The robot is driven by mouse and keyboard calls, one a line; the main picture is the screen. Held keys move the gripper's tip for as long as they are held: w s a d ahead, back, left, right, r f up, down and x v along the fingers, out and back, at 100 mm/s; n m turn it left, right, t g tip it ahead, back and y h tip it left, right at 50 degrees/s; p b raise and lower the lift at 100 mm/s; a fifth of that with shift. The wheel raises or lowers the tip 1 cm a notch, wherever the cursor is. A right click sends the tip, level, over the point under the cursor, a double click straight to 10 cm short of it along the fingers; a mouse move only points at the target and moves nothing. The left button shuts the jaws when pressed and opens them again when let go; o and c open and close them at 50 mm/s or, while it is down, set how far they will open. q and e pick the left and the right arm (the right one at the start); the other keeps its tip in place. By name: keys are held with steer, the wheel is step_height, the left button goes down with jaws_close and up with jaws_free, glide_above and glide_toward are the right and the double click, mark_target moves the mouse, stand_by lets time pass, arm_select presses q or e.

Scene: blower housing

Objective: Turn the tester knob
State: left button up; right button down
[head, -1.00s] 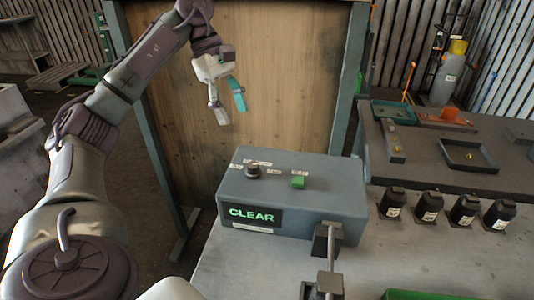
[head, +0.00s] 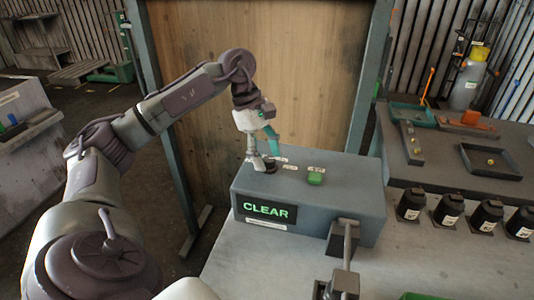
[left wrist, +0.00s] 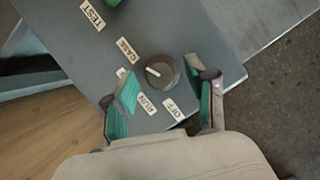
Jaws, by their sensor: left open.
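The tester is a grey box (head: 340,205) on the bench with a lit "CLEAR" display (head: 266,209) and a green button (head: 315,177) on top. In the head view the knob (head: 270,167) is partly hidden by my left gripper (head: 265,160). In the left wrist view my left gripper (left wrist: 165,85) is open, its teal-padded fingers on either side of the knob; I cannot tell whether they touch it. My right gripper is not in view.
A metal lever-like fixture (head: 343,245) stands at the tester's front. Several dark bottles (head: 448,208) line up to the right, below trays (head: 490,160) on a raised surface. A wooden panel (head: 200,80) stands behind the tester.

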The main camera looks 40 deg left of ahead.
arm_select(q)
steer(key=shift+c, duration=1.1)
jaws_close()
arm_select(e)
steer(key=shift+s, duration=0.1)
